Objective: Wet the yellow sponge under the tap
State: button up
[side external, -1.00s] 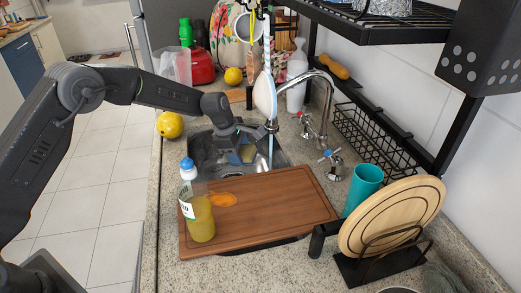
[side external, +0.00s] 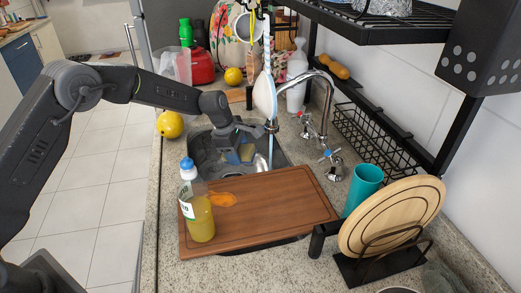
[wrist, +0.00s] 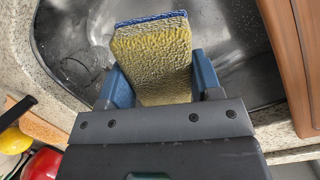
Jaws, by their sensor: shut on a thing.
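The yellow sponge (wrist: 152,62) with a blue face sits between the blue fingers of my gripper (wrist: 160,80) in the wrist view. My gripper is shut on it. In the side view my gripper (side external: 240,138) reaches down over the metal sink (side external: 203,155), and the sponge (side external: 246,153) shows small and partly hidden below the fingers. The tap (side external: 325,95) arches over the sink from the right. A thin pale stream (side external: 271,152) hangs below its spout, just right of the sponge in the picture; I cannot tell whether they touch.
A wooden board (side external: 270,205) covers the near part of the sink. A bottle of yellow liquid (side external: 200,215) stands on it. A teal cup (side external: 364,185) and round wooden plates (side external: 392,218) in a holder stand at right. A black rack (side external: 380,20) overhangs the counter.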

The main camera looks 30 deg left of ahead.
jog(key=shift+s+a+v, duration=0.1)
jog(key=shift+v, duration=0.95)
jog(key=shift+s+a+v, duration=0.15)
jog(key=shift+v, duration=0.9)
jog(key=shift+s+a+v, duration=0.1)
jog(key=shift+v, duration=1)
jog(key=shift+f, duration=0.2)
jog(key=s+a+m+g, duration=0.1)
jog(key=s+a+m, duration=0.1)
jog(key=s+m, duration=0.2)
jog(key=s+a+f+m+g, duration=0.1)
jog(key=s+m, duration=0.3)
jog(key=m, duration=0.4)
jog(key=s+a+f+m+g, duration=0.1)
jog(key=s+a+m+g, duration=0.2)
jog(key=s+m, duration=0.2)
jog(key=shift+a+f+m, duration=0.15)
jog(key=shift+a+m, duration=0.15)
jog(key=shift+m, duration=0.7)
jog(key=shift+s+a+m+y, duration=0.2)
jog(key=shift+s+m+y, duration=0.1)
jog(key=shift+s+m, duration=0.45)
